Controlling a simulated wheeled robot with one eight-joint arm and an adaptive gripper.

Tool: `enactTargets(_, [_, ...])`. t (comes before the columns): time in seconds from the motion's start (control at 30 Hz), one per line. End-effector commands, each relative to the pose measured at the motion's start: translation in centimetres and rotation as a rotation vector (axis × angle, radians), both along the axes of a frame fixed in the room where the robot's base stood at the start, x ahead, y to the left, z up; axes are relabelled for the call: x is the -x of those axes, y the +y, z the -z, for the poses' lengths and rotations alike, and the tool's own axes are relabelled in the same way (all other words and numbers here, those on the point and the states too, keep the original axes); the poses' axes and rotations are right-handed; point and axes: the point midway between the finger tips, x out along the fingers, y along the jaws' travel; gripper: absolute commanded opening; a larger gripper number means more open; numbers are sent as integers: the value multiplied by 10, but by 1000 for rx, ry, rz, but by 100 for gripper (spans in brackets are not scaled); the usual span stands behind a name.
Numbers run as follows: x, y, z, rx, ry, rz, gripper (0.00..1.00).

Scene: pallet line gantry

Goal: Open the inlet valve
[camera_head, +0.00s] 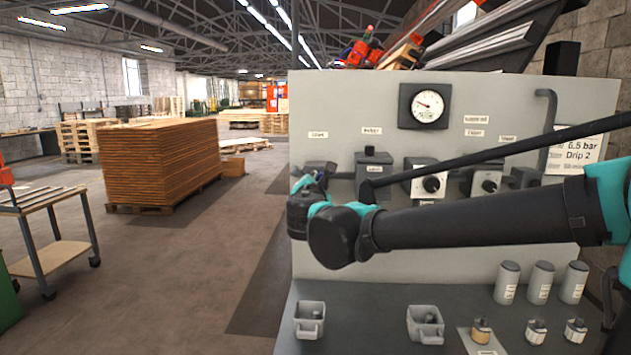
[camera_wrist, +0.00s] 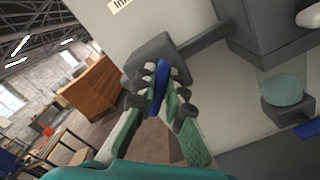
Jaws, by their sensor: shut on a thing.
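The inlet valve (camera_wrist: 152,58) is a grey body on the panel's pipe in the wrist view, under a label starting "Inl". Its blue lever handle (camera_wrist: 160,82) stands between my fingers. My gripper (camera_wrist: 160,97) is shut on this blue handle, with dark fingertips on both sides of it. In the head view my gripper (camera_head: 309,183) is at the panel's left edge, and my arm hides most of the valve and the grip there.
The panel (camera_head: 345,110) carries a pressure gauge (camera_head: 429,106), a grey box (camera_head: 373,160) and knobs (camera_head: 432,183). A clear bowl (camera_wrist: 284,88) is right of the valve. Cups (camera_head: 309,320) and canisters (camera_head: 507,283) stand on the shelf. Open floor lies left, with stacked boards (camera_head: 155,165) and a cart (camera_head: 50,225).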

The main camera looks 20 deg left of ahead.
Motion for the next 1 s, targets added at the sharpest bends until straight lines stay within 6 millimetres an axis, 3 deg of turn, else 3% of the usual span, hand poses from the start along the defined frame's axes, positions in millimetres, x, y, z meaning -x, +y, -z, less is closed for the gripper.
enactTargets(0.6, [0,-2,4,-544,131,1,0])
enactTargets(1.0, [0,-3,5,-746,179,1,0])
